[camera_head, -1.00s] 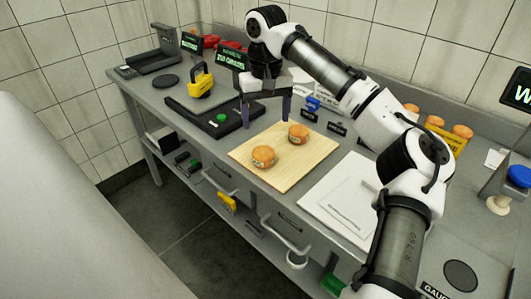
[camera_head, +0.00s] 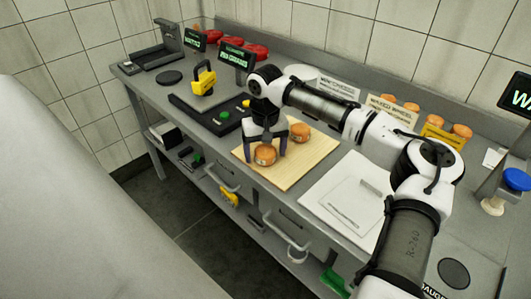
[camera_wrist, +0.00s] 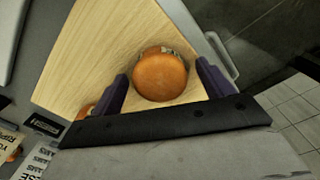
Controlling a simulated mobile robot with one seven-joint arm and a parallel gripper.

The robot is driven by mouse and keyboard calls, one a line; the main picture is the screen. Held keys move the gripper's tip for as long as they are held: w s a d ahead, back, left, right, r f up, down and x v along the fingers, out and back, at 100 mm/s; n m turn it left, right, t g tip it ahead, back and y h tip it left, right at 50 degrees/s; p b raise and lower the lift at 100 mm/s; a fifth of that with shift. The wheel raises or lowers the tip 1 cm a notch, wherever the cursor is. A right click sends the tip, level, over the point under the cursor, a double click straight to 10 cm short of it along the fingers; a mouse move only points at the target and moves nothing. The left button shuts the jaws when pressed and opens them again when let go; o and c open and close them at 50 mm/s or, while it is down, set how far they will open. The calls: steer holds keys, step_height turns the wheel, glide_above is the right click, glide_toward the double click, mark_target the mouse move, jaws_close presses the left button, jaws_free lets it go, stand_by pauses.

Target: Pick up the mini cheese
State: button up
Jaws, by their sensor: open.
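Two small orange cheeses lie on a pale wooden board (camera_head: 290,177). The front-left cheese (camera_head: 265,155) is between my gripper's (camera_head: 265,158) two dark purple fingers. In the wrist view this cheese (camera_wrist: 160,75) sits between the open fingertips of my gripper (camera_wrist: 162,80), with a gap on each side and the right gap looking a little wider. The other cheese (camera_head: 299,132) lies behind and to the right on the board. In the wrist view it is mostly hidden behind the left finger, with an orange edge (camera_wrist: 86,111) showing.
A white board (camera_head: 345,200) lies right of the wooden board. A black tray (camera_head: 205,115) with a green button is on the left, near a yellow device (camera_head: 204,80). Several orange cheeses stand at the back right behind label signs (camera_head: 393,108). The counter's front edge is close to the board.

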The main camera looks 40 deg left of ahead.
steer(key=c, duration=1.1)
